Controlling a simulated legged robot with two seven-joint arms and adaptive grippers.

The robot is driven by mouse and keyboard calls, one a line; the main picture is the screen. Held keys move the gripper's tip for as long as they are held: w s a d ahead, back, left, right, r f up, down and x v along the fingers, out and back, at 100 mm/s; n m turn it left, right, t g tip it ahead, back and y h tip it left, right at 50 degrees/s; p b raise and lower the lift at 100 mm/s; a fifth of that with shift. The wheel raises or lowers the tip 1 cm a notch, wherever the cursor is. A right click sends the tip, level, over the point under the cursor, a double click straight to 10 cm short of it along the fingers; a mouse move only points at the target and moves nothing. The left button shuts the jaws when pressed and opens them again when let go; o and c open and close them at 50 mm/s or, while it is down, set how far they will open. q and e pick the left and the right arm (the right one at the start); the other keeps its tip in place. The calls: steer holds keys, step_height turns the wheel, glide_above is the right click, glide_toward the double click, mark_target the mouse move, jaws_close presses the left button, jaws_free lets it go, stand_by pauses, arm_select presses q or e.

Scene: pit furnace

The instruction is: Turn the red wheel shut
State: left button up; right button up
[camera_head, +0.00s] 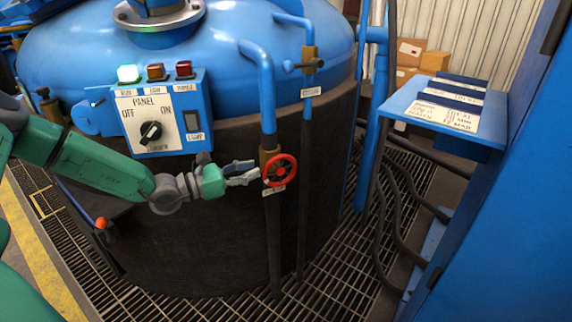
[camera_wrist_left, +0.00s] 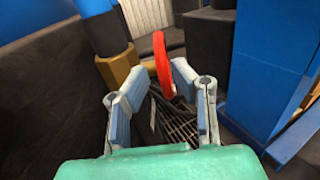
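The red wheel (camera_head: 280,170) sits on a valve on a vertical blue pipe in front of the dark tank wall in the head view. A brass fitting is behind it. My left gripper (camera_head: 252,175) reaches in from the left, its fingertips at the wheel's left side. In the left wrist view the red wheel (camera_wrist_left: 162,65) shows nearly edge-on between the two spread fingertips of the left gripper (camera_wrist_left: 157,78), closer to the right finger. The fingers are open; I cannot tell whether either touches the rim. My right gripper is not in view.
A control panel (camera_head: 155,115) with a black knob and three lamps, the left one lit green, is above my left arm. A second pipe (camera_head: 309,130) stands right of the wheel. A blue shelf (camera_head: 445,105) and cabinet stand at the right, with hoses on the grating (camera_head: 335,270).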

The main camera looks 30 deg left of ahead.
mark_target(268, 165)
arm_select(q)
steer(key=x, duration=0.2)
steer(key=b+x, duration=0.1)
steer(key=x, duration=0.2)
steer(key=shift+w+a+f, duration=0.1)
steer(key=shift+w+f, duration=0.15)
steer(key=x, duration=0.3)
steer(key=d+b+x, duration=0.1)
steer(key=shift+w+d+r, duration=0.1)
steer(key=shift+d+r, duration=0.05)
steer(key=shift+r, duration=0.05)
steer(key=shift+w, duration=0.1)
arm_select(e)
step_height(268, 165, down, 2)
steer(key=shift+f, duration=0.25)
